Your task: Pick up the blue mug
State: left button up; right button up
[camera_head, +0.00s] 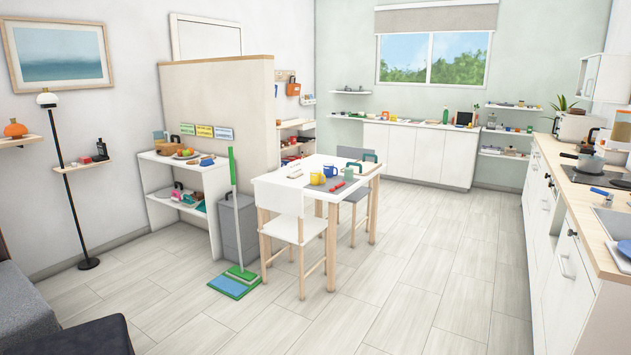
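A small blue mug (330,170) appears to stand on the white dining table (293,177) in the middle of the room, partly hidden by a yellow mug (315,179) in front of it. A grey-green mug (348,173) stands to its right on the same table. The mugs are small and far off, so handle directions are hard to tell. Neither of my grippers shows in the view.
A beige partition (218,105) rises behind. A kitchen counter (583,200) runs along the right. The floor (420,270) between table and counter is clear.

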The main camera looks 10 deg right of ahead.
aim_at(329, 168)
jog(key=i+l+z, duration=0.3)
jog(key=i+l, duration=0.15)
jog(key=i, duration=0.35)
jog(key=i+l+z, duration=0.35)
jog(key=i, duration=0.5)
jog(key=i+z, duration=0.3)
jog(key=i, duration=0.6)
jog(key=i+l+u, duration=0.1)
jog(key=i+u, duration=0.15)
jog(key=i, duration=0.3)
jog(key=i+l+u, duration=0.2)
jog(key=i, duration=0.35)
jog(key=i+l+u, duration=0.25)
jog(key=i, duration=0.25)
